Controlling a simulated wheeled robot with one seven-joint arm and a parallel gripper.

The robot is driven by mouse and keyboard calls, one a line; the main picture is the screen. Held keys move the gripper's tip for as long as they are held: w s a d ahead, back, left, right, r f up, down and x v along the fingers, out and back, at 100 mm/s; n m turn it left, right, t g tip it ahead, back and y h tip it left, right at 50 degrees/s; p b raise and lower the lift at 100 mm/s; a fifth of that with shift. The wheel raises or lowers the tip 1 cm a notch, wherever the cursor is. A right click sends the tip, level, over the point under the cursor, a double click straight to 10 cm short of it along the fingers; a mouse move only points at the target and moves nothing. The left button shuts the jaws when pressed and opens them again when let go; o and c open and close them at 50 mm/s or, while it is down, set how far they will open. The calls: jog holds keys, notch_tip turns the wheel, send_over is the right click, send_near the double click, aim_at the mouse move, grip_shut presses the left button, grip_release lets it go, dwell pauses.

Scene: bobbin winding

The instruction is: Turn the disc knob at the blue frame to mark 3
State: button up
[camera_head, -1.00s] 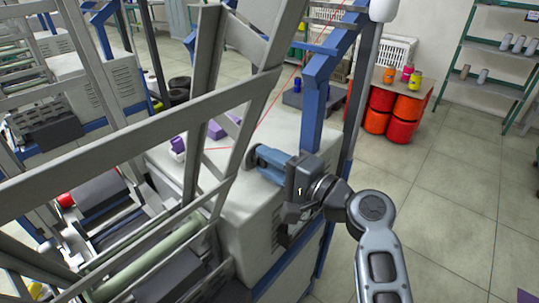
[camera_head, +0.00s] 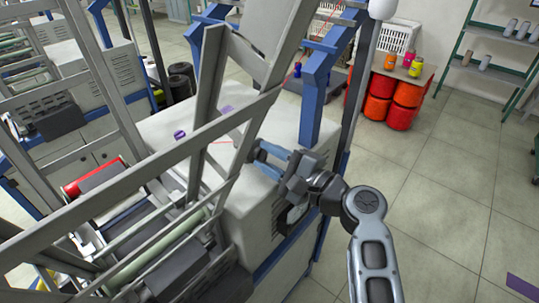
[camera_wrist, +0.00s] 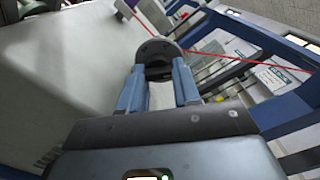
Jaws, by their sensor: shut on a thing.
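The disc knob (camera_wrist: 158,48) is a grey round disc with a dark centre, in the upper middle of the wrist view. My gripper (camera_wrist: 160,72) has its two blue fingers on either side of it and is shut on it. In the head view my gripper (camera_head: 262,152) reaches in from the right over the white machine housing, partly behind a grey slanted beam. I cannot read any mark numbers.
Grey slanted beams (camera_head: 120,170) cross the left of the head view, close to my gripper. A red thread (camera_wrist: 220,55) runs past the knob. Red drums (camera_head: 385,95) and a green shelf (camera_head: 490,60) stand farther back.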

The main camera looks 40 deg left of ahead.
jog(key=shift+w+d+f, duration=0.1)
jog(key=o, duration=1.1)
jog(key=shift+c, duration=0.2)
jog(key=d+b, duration=0.1)
jog(key=d, duration=0.6)
jog(key=shift+s+d, duration=0.35)
